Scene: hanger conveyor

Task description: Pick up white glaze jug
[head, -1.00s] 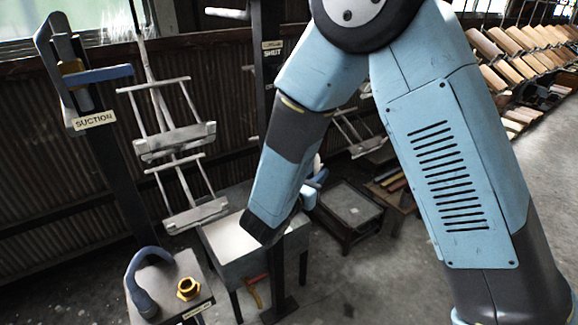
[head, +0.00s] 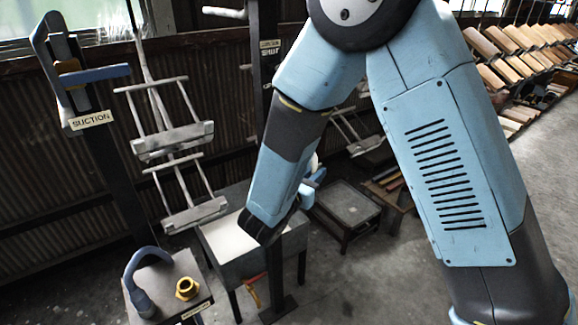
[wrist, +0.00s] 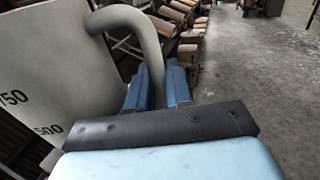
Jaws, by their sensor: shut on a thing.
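The white glaze jug (wrist: 50,70) fills the left of the wrist view, with the dark numbers 750 and 500 on its side. Its thick curved handle (wrist: 148,48) comes down between the blue fingers of my gripper (wrist: 160,86), which is shut on it. In the head view my forearm hides most of the jug and the grip; only part of my blue gripper (head: 312,185) shows beside the forearm, above the grey trough. I cannot tell from these views how high the jug is.
A grey trough (head: 228,268) with a pale top stands under my forearm. Open floor lies at right.

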